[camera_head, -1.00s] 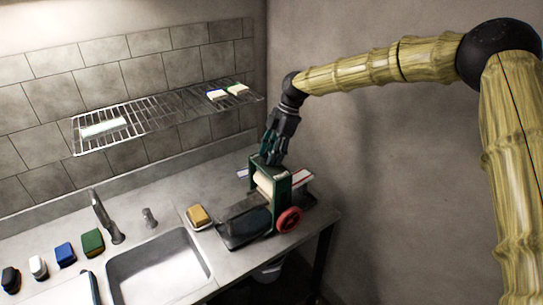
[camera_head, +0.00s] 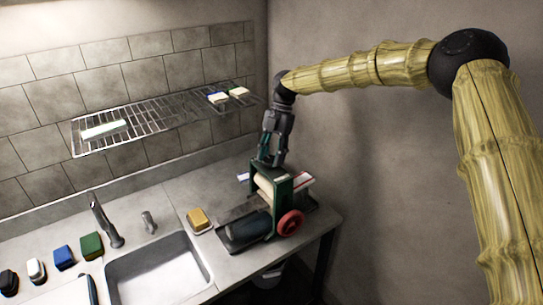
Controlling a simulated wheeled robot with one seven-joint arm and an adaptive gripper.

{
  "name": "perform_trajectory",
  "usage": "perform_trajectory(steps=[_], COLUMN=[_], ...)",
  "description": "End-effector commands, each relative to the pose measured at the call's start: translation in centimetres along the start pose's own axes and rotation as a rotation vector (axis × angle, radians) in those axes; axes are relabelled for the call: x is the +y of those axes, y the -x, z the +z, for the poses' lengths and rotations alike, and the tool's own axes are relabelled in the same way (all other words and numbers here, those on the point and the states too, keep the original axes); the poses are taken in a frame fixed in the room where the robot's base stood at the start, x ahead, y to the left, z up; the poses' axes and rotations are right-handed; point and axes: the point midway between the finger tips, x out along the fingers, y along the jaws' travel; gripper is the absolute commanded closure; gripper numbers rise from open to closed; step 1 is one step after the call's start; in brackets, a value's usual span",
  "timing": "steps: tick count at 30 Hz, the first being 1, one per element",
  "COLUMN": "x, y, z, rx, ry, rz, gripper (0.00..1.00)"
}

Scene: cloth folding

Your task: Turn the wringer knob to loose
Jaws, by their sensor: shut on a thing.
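The wringer (camera_head: 284,188) stands on the counter right of the sink. It has a green frame, a pale roller (camera_head: 265,186) and a red wheel (camera_head: 290,223) on its near side. My gripper (camera_head: 268,162) points down at the top of the green frame, at its far left end, with its fingers closed in there. The knob itself is hidden by the fingers or too small to make out, so I cannot tell its setting. A dark rolled thing (camera_head: 247,229) lies on the tray at the wringer's front.
A yellow sponge (camera_head: 199,220) lies between wringer and sink (camera_head: 160,272). A faucet (camera_head: 104,220) and several coloured blocks (camera_head: 64,256) are at left. A wire rack (camera_head: 150,118) with folded cloths hangs on the tiled wall. The wall is close at right.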

Motion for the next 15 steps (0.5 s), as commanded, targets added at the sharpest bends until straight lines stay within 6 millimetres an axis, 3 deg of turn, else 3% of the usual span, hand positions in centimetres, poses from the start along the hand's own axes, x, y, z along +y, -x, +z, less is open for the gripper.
perform_trajectory(steps=[9, 10, 13, 15], x=[-0.04, -0.04, -0.03, -0.03], y=[0.13, 0.14, 0.12, 0.10], z=[0.12, 0.12, 0.10, 0.08], rx=[-0.003, -0.003, -0.002, -0.002], ry=[0.000, 0.000, 0.000, 0.000], rz=[0.001, 0.001, 0.001, 0.001], gripper=[0.81, 0.52, 0.35, 0.35])
